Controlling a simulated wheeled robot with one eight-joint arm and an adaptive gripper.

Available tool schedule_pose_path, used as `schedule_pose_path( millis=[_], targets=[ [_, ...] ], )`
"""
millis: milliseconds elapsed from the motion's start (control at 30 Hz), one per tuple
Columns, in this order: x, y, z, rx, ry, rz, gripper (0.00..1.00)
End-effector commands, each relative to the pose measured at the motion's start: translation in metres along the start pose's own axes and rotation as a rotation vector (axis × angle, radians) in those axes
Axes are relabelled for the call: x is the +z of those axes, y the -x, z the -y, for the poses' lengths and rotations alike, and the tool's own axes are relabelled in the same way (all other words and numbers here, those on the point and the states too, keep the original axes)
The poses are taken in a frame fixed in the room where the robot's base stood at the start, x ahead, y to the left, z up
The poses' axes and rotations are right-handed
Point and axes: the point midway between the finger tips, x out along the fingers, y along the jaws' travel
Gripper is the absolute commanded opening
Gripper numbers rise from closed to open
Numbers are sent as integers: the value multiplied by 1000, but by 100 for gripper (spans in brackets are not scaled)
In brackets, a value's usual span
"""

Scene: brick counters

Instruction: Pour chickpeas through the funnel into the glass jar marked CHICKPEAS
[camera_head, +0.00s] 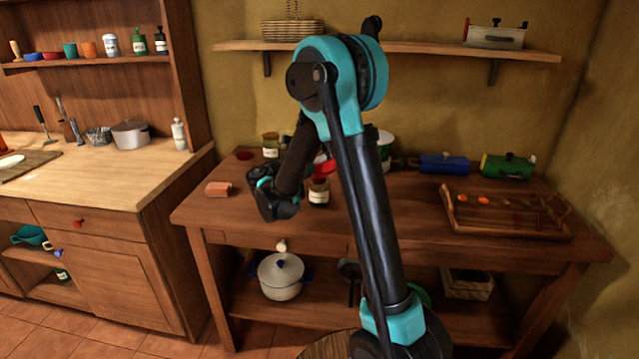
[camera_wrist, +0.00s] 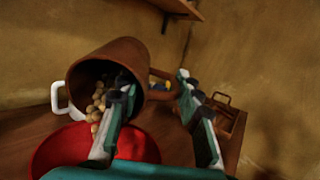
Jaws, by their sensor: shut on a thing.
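In the wrist view, a brown cup (camera_wrist: 112,62) is tilted with its mouth toward the camera and lower left. Chickpeas (camera_wrist: 97,101) show inside at its lower lip. My gripper (camera_wrist: 153,86) is shut on the cup, with its fingers at the handle side; the exact contact is partly hidden. The red funnel (camera_wrist: 62,150) lies just below the cup's mouth, partly covered by my gripper. In the head view the red funnel (camera_head: 326,166) shows behind my arm, above a glass jar (camera_head: 318,191) with a pale label too small to read. My arm hides the cup there.
A wooden tray (camera_head: 505,232) lies on the table's right, with blue (camera_head: 444,163) and green (camera_head: 507,166) objects behind it. A white container (camera_head: 386,147) stands behind my arm. A terracotta-coloured piece (camera_head: 217,188) lies near the left edge. A shelf (camera_head: 420,48) hangs above.

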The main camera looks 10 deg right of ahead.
Motion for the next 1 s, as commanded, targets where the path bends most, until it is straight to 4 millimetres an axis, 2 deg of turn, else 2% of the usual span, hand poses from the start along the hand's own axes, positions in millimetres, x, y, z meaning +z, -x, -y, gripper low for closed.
schedule_pose_path(
  millis=[533, 700, 833, 1000],
  targets=[
    [2, 0, 0, 0, 0, 14, 0],
    [-16, -2, 1, 0, -1, -144, 0],
    [-20, -5, 1, -2, -2, -276, 0],
    [-20, -6, 0, -1, -2, -297, 0]
  ],
)
